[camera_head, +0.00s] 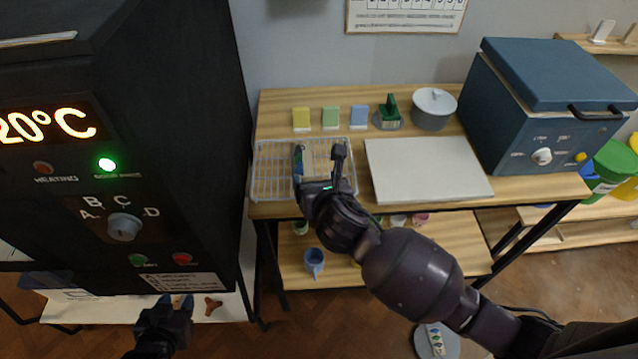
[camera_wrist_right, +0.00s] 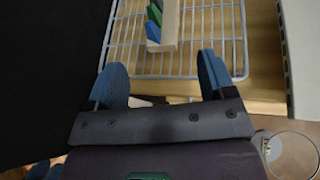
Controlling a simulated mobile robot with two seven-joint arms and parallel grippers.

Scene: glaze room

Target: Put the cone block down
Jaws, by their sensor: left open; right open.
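The cone block (camera_wrist_right: 170,28), a pale bar with blue and green cones along one side, rests on the white wire rack (camera_wrist_right: 228,50) in the right wrist view. My right gripper (camera_wrist_right: 163,72) is open, its blue fingers spread wide. The block lies just beyond the fingertips, between their lines, and looks clear of both fingers. In the head view my right gripper (camera_head: 320,158) is over the rack (camera_head: 270,175) and hides part of the block. My left gripper (camera_head: 174,303) is open and low at the lower left, away from the rack.
A black kiln (camera_head: 190,80) stands close on the left. Right of the rack lie a pale board (camera_head: 425,170) and a blue kiln (camera_head: 540,110).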

